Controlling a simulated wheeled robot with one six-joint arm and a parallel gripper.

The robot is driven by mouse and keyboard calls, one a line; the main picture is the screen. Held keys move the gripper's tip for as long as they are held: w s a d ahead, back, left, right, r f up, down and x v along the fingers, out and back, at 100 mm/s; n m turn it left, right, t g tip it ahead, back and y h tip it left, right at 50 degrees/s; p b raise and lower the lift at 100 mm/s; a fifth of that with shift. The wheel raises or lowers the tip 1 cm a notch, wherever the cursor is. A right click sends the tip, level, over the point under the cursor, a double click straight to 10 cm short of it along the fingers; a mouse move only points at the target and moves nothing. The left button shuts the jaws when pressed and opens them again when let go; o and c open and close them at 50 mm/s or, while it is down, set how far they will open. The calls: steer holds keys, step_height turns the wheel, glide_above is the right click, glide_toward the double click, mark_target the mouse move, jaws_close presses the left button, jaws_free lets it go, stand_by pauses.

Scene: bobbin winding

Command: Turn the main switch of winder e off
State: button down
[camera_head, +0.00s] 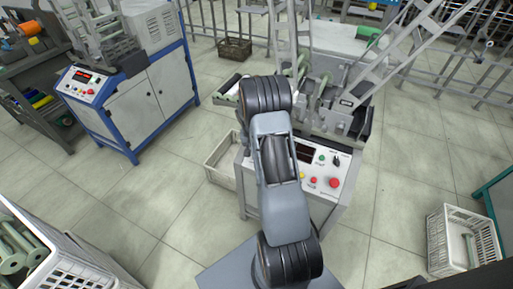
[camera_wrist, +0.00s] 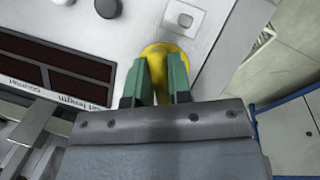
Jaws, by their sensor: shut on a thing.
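In the wrist view, my gripper (camera_wrist: 158,66) has its two green fingers close together on a control panel. They are shut on the handle of a round yellow switch (camera_wrist: 160,48), which looks like the main switch. Most of the handle is hidden between the fingers, so its angle cannot be told. In the head view, my arm reaches down over the winder in the middle (camera_head: 350,110) and hides the gripper and the yellow switch. No letter naming this winder is readable.
Beside the switch are a dark display (camera_wrist: 60,65) with upside-down lettering and a small grey fitting (camera_wrist: 182,19). The head view shows a red mushroom button (camera_head: 334,183) and black knob (camera_head: 336,160) on the panel. A blue-framed winder (camera_head: 150,95) stands left; a white crate (camera_head: 462,240) is right.

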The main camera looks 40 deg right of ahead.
steer(key=shift+n, duration=0.3)
stand_by(0.4)
steer(key=c, duration=1)
jaws_free()
steer(key=shift+c, duration=0.2)
steer(key=v, duration=1.4)
steer(key=shift+p, duration=0.45)
steer(key=shift+f, duration=0.1)
steer(key=s+a+r+n+t+y+p, duration=0.2)
steer(key=s+a+r+n+t+p, duration=0.3)
steer(key=s+a+r, duration=1.4)
steer(key=shift+a+r+n+p, duration=0.35)
steer(key=shift+a+n+p, duration=0.55)
steer(key=shift+p, duration=1)
